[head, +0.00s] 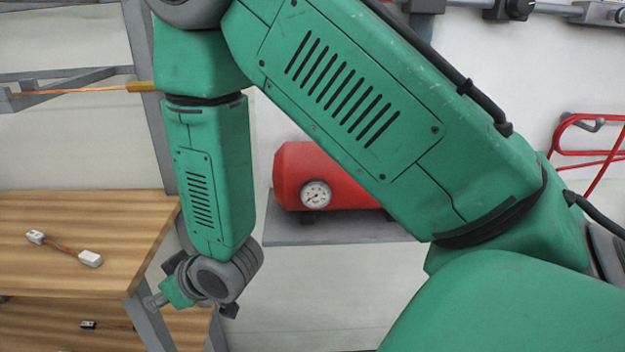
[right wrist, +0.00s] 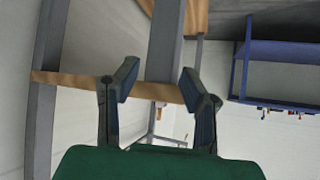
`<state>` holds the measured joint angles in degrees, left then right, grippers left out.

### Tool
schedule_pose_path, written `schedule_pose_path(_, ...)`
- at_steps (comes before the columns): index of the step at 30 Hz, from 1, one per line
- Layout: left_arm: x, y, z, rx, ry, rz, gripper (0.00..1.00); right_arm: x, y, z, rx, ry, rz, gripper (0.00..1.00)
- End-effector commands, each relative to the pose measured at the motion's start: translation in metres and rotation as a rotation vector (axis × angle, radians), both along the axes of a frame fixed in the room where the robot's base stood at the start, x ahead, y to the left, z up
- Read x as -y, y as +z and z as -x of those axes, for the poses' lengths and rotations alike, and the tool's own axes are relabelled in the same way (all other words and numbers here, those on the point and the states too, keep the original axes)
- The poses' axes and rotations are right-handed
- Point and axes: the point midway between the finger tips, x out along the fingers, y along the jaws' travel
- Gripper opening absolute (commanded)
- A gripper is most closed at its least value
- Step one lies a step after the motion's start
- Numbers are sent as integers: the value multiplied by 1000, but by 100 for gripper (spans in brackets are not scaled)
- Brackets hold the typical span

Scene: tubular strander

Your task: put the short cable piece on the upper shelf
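A cable piece with white end blocks and a reddish-brown middle (head: 65,248) lies on the upper wooden shelf (head: 90,275) at the left of the head view. A second piece with a dark end block (head: 90,325) lies on the lower wooden shelf (head: 60,338), partly hidden behind the rack post. I cannot tell which one is the short piece. My right gripper (head: 160,299) is beside the rack's front post, right of both pieces and apart from them. In the right wrist view its two fingers (right wrist: 160,82) stand apart with nothing held. My left gripper does not show.
A grey rack post (head: 150,322) stands close to my right gripper. A red tank with a gauge (head: 300,165) sits on a grey ledge (head: 340,231) behind my arm. A red hose (head: 590,152) hangs at right. A blue rack (right wrist: 238,70) shows in the right wrist view.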

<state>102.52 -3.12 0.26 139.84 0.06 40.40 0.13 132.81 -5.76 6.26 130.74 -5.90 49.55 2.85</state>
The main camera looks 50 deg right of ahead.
Motion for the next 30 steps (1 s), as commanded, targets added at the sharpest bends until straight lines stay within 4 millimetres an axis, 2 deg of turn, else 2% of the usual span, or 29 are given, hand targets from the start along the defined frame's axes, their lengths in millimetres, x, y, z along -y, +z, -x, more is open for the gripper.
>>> schedule_pose_path(1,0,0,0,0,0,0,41,12,-41,30,-109,-22,16,37)
schedule_pose_path(2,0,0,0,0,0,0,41,19,-63,49,-173,-34,27,37)
schedule_pose_path(3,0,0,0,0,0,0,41,28,-90,76,-259,-51,43,37)
schedule_pose_path(5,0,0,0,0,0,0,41,42,-126,120,-385,-73,68,37)
schedule_pose_path(6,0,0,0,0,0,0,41,50,-145,148,-463,-87,85,37)
schedule_pose_path(9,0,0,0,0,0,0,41,66,-178,214,-632,-115,121,37)
schedule_pose_path(12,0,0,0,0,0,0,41,78,-194,261,-748,-134,147,37)
schedule_pose_path(13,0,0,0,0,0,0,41,80,-197,271,-772,-137,152,37)
schedule_pose_path(15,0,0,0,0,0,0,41,83,-201,286,-811,-142,162,37)
schedule_pose_path(18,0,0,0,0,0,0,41,85,-203,294,-831,-144,167,37)
schedule_pose_path(30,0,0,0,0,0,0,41,85,-203,292,-827,-144,166,37)
